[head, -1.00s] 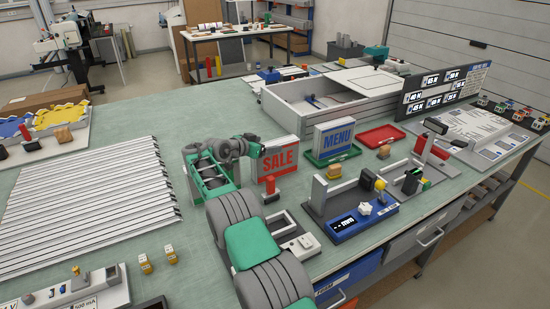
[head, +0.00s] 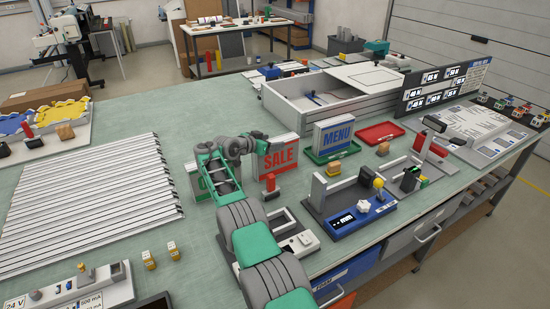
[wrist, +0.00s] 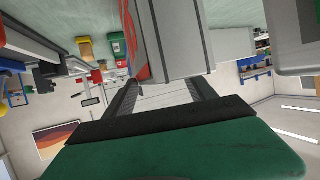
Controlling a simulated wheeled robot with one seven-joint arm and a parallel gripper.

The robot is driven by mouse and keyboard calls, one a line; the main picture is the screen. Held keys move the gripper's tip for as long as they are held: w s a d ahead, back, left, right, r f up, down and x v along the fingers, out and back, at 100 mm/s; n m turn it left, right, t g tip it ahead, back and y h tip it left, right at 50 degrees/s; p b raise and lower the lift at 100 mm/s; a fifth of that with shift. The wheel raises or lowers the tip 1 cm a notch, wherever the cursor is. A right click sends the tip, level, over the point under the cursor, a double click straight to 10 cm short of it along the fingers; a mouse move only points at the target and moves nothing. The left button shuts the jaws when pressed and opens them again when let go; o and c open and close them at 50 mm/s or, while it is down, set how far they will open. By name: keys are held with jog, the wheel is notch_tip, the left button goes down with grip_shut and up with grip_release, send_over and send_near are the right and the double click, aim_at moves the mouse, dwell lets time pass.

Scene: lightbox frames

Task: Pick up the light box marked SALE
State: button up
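The SALE light box (head: 278,158), white-framed with a red face and white-outlined letters, stands upright on the green bench in the head view. My gripper (head: 262,142) is at its upper left edge, and its fingers are hard to make out there. In the wrist view my gripper (wrist: 165,82) has its two dark fingers spread apart. A grey-sided box with red on its face (wrist: 180,38) lies just ahead of the fingertips; contact cannot be told. The MENU light box (head: 334,134) stands to the right on a green tray. A light box with green lettering (head: 198,182) is partly hidden behind my arm.
A small red part (head: 270,186) stands right in front of the SALE box. A blue-based gauge (head: 362,218) and a red tray (head: 381,133) are to the right. A large grey drawer box (head: 300,108) is behind. Slatted strips (head: 90,190) cover the left bench.

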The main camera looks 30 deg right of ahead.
jog(key=shift+f, duration=0.2)
grip_shut()
dwell(0.4)
jog(key=shift+r, duration=0.15)
